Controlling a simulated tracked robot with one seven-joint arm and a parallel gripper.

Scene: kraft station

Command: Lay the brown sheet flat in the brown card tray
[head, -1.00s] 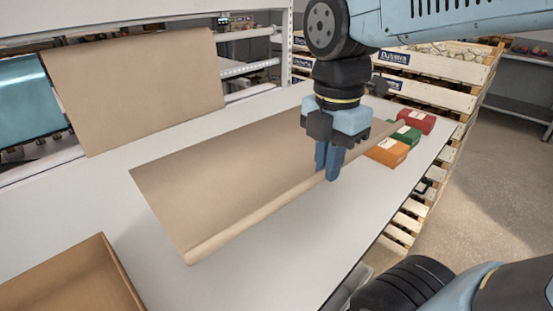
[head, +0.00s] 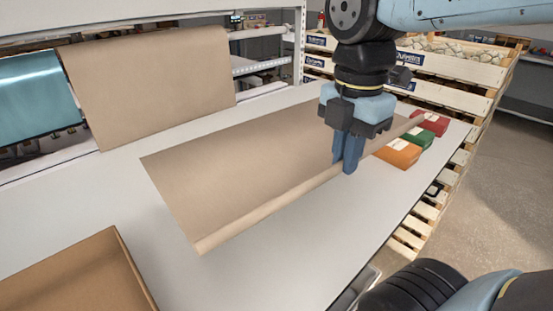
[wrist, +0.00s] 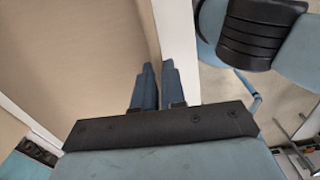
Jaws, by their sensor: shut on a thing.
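The brown sheet (head: 255,162) is spread over the white table, with its near long edge curled into a roll. My gripper (head: 347,168) points down at that rolled edge, right of its middle, and is shut on it. In the wrist view the fingers (wrist: 158,88) lie at the sheet's edge, with the sheet (wrist: 80,60) filling the left side. I cannot tell how much of the sheet is lifted off the table. The brown card tray (head: 128,270) is at the lower left in the head view, partly cut off by the frame. Its visible inside looks empty.
Red, green and orange boxes (head: 398,153) stand by the sheet's right end. Brown paper (head: 150,85) and a teal roll (head: 30,95) hang behind the white table (head: 270,270). Wooden pallet crates (head: 440,90) stand beyond the right edge. Bare table separates sheet and tray.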

